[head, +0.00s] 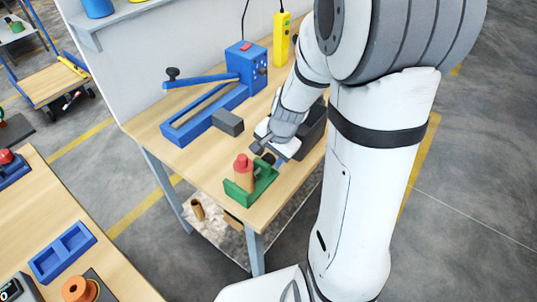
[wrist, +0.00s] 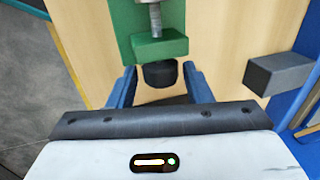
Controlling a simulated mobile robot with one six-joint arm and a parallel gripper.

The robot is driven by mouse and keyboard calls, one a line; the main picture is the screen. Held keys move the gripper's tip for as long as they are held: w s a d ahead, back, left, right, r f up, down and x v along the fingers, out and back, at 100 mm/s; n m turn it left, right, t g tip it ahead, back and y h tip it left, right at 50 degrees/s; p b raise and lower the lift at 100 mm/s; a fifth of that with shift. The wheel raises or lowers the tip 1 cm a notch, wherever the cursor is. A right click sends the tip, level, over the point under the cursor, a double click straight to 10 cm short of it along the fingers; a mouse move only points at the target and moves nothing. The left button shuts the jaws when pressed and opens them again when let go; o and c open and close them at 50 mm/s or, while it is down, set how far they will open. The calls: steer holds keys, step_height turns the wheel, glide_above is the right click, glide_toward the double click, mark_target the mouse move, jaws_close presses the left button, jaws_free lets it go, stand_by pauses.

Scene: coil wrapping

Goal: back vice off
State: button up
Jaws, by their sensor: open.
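The green vice (head: 262,191) stands near the front corner of the wooden workbench. It holds a tan cylinder (head: 244,178) with a red top. In the wrist view the vice's green body (wrist: 160,45) shows a metal screw (wrist: 156,17) and a black knob (wrist: 160,74) at the screw's near end. My gripper (wrist: 159,72) is open, with its blue fingers on either side of the knob and a gap visible on each side. In the head view my gripper (head: 266,156) is just behind the vice, partly hidden by my arm.
A blue machine with a lever (head: 205,112) and a grey block (head: 228,122) is on the bench left of my gripper; the block also shows in the wrist view (wrist: 280,74). A dark box (head: 313,130) is partly behind my arm. Another table (head: 50,215) is at lower left.

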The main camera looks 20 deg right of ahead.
steer(key=r+g+p, duration=0.1)
steer(key=p, duration=0.3)
steer(key=shift+w+a+h, duration=0.1)
steer(key=shift+h, duration=0.2)
steer(key=p, duration=0.4)
steer(key=shift+w+a+g+h+p, duration=0.1)
steer(key=shift+g+h+p, duration=0.2)
steer(key=shift+g+p, duration=0.1)
steer(key=shift+w+g+h+p, duration=0.1)
steer(key=shift+g+h+p, duration=0.2)
steer(key=shift+p, duration=0.8)
steer(key=shift+f, duration=0.4)
steer(key=shift+a+g+p, duration=0.1)
steer(key=shift+g+p, duration=0.2)
steer(key=shift+p, duration=0.1)
steer(key=shift+w+r+g+h+p, duration=0.1)
steer(key=shift+w+g+h+p, duration=0.05)
steer(key=shift+g+h+p, duration=0.2)
steer(key=shift+w+a+f+g+h, duration=0.1)
steer(key=shift+a+f+g+h, duration=0.05)
steer(key=shift+f+g+h, duration=0.15)
steer(key=shift+w+r+g+h, duration=0.1)
steer(key=shift+g+h, duration=0.45)
steer(key=shift+g, duration=0.1)
